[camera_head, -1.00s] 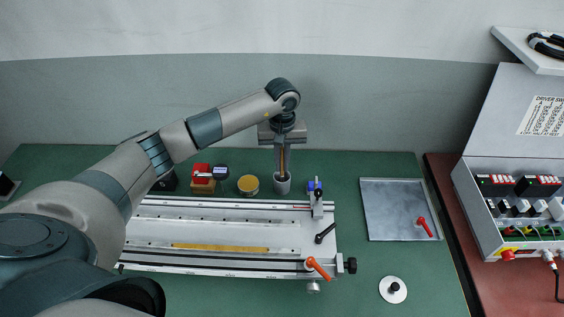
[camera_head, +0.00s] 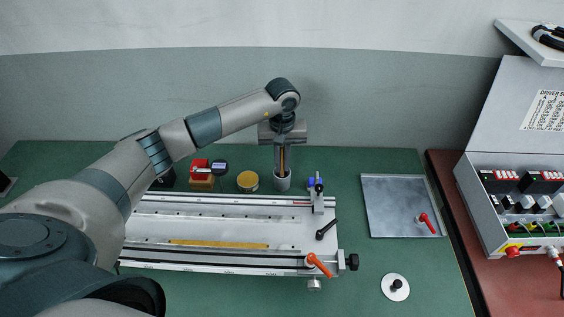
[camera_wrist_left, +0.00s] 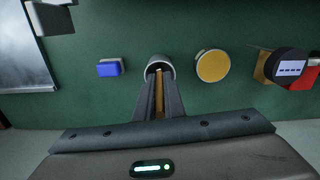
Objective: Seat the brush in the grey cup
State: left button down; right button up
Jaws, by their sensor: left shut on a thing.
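The grey cup (camera_head: 283,181) stands on the green table behind the rail fixture. My left gripper (camera_head: 282,166) points straight down over it. Its fingers are shut on the brush, whose thin yellow-brown handle (camera_head: 283,158) shows between them. In the left wrist view the brush handle (camera_wrist_left: 159,90) runs between the fingers (camera_wrist_left: 160,104) into the mouth of the grey cup (camera_wrist_left: 160,64). The brush's lower end is hidden inside the cup, so I cannot tell whether it touches the bottom. My right gripper is not in view.
A yellow-topped round tin (camera_head: 248,181) stands left of the cup, with a red block (camera_head: 200,165) and a small gauge (camera_head: 220,167) beyond. A blue block (camera_head: 314,183) is to the right. The rail fixture (camera_head: 220,215) lies in front. A metal plate (camera_head: 395,205) lies further right.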

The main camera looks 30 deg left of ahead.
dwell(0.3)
pick_arm(q)
jog(key=c, duration=1.8)
grip_release()
jog(key=shift+o, duration=0.2)
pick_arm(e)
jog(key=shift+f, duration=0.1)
